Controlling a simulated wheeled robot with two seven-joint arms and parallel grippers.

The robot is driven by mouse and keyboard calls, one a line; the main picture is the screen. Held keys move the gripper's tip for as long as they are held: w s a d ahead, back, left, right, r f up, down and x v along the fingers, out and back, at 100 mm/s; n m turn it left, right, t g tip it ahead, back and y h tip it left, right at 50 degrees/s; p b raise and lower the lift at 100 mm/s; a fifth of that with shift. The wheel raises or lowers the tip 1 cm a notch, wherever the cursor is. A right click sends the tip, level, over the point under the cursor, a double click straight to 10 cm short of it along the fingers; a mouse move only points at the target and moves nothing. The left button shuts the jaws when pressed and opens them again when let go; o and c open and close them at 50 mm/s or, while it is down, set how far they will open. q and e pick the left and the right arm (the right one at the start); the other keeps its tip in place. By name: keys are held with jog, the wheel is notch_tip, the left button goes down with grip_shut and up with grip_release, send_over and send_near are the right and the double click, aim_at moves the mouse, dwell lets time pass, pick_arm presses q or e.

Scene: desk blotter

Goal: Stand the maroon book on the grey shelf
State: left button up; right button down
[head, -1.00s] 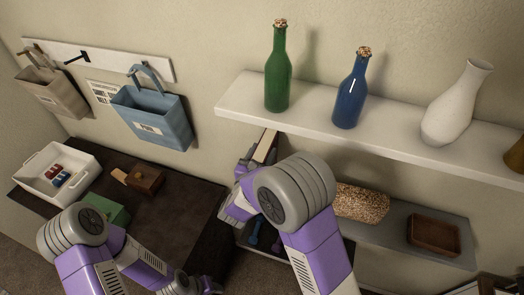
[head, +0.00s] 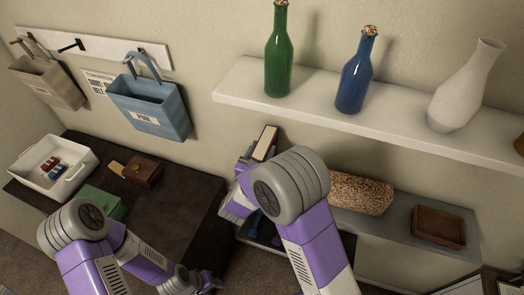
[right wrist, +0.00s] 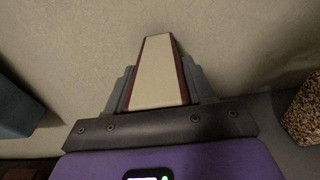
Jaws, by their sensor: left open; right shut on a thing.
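The maroon book (head: 266,143) is upright in my right gripper (head: 250,160), beside the left end of the grey shelf (head: 392,227). In the right wrist view its cream page edge (right wrist: 157,75) shows between maroon covers, with a finger of my right gripper (right wrist: 159,92) on each side. My right arm hides the left end of the grey shelf and the book's lower part, so I cannot tell whether the book touches the shelf. My left gripper (head: 208,282) is open, low near the bottom edge, far from the book.
A speckled block (head: 360,194) and a brown tray (head: 438,226) stand on the grey shelf. A white shelf (head: 300,105) above bears a green bottle (head: 279,60), a blue bottle (head: 355,75) and a white vase (head: 465,90). A dark desk (head: 185,205) lies left.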

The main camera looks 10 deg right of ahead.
jog(key=shift+f+b, duration=0.35)
jog(key=shift+f, duration=0.05)
jog(key=shift+c, duration=1.9)
grip_release()
jog(key=shift+o, duration=0.2)
jog(key=shift+f, duration=0.1)
